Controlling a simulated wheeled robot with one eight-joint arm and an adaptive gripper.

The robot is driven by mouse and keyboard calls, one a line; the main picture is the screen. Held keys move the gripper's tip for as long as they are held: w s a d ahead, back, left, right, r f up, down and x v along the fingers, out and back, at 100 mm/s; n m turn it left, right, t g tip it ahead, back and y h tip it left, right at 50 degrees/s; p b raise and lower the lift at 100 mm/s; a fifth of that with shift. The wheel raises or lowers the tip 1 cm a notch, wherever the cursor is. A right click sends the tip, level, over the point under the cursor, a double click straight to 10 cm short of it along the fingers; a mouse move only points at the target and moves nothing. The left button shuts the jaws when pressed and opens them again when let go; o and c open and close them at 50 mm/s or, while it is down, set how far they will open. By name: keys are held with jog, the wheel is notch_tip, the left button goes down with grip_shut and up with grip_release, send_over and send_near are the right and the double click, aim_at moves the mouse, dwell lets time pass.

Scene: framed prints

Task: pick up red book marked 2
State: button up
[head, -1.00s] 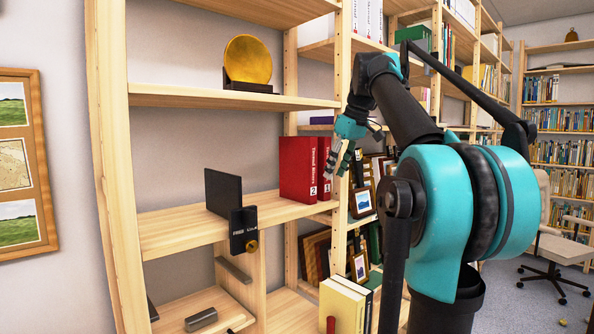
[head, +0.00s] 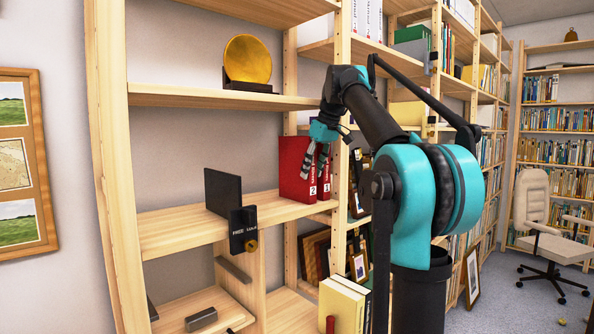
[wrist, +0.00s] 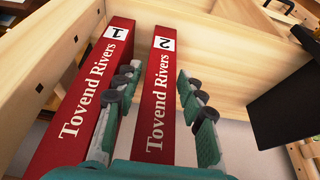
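The red book marked 2 (head: 292,165) stands upright on the middle shelf in the head view. In the wrist view its spine (wrist: 158,105) reads "Tovend Rivers" with a white 2 label. A matching red book marked 1 (wrist: 85,105) stands beside it with a narrow gap between. My gripper (head: 314,170) is in front of the two spines in the head view. In the wrist view my gripper (wrist: 158,92) is open, one finger over the gap between the books and the other on the outer side of book 2. I cannot tell whether the fingers touch the book.
A dark bookend-like panel (head: 223,193) stands on the same shelf to the left, with bare shelf between. A shelf upright (head: 341,190) is close right of the books. A shelf board (head: 200,96) holding a gold disc (head: 248,60) is above. Yellow books (head: 342,305) stand lower down.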

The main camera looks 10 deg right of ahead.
grip_shut()
dwell(0.5)
